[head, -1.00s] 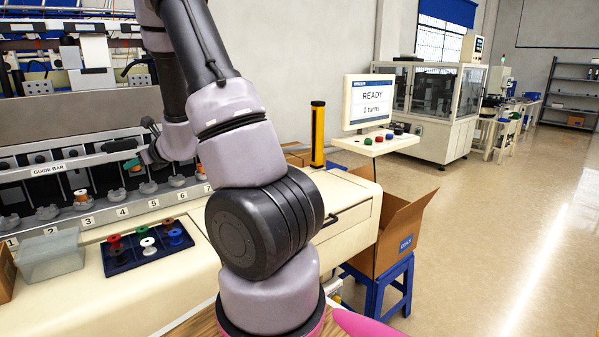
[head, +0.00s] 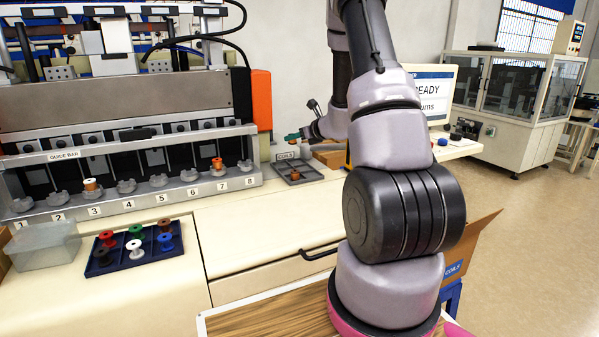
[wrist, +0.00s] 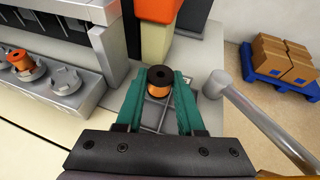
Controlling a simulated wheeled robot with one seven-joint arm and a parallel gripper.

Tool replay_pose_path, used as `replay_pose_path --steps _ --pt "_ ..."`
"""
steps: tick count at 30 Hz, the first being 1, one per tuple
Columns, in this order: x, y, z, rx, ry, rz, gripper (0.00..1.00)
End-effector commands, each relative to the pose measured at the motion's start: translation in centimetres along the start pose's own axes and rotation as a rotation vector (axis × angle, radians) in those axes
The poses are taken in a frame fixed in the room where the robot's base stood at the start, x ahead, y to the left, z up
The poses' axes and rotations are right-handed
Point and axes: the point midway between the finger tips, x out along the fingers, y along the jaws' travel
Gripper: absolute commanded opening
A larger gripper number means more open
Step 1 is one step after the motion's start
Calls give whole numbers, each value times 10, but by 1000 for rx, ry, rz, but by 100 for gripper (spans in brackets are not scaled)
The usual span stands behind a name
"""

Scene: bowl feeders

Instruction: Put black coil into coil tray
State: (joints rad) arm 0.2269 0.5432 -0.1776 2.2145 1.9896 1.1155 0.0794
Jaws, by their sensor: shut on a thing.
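The black coil (wrist: 161,78), with a black top flange and copper winding, is between the teal fingers of my gripper (wrist: 160,88) in the wrist view. My gripper is shut on it. In the head view my gripper (head: 292,137) is at the back right, above the grey coil tray (head: 312,171) beside the COILS label. The tray's dividers (wrist: 150,117) show below the held coil in the wrist view. A copper-wound coil (head: 294,175) shows in the tray area in the head view. The held coil is hard to make out there.
The numbered feeder row has copper coils at station 3 (head: 91,185) and station 7 (head: 218,165). A blue tray (head: 128,263) with several coloured spools and a clear bin (head: 42,246) stand front left. An orange-sided post (head: 261,98) and a monitor (head: 437,90) flank the tray.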

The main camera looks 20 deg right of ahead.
Motion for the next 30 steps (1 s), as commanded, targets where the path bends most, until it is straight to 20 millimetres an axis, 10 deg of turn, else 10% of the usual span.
replay_pose_path --steps 7,30 --pt "0 -46 -15 6 -2 -5 0" --pt "38 -47 -104 3 -4 -4 0"
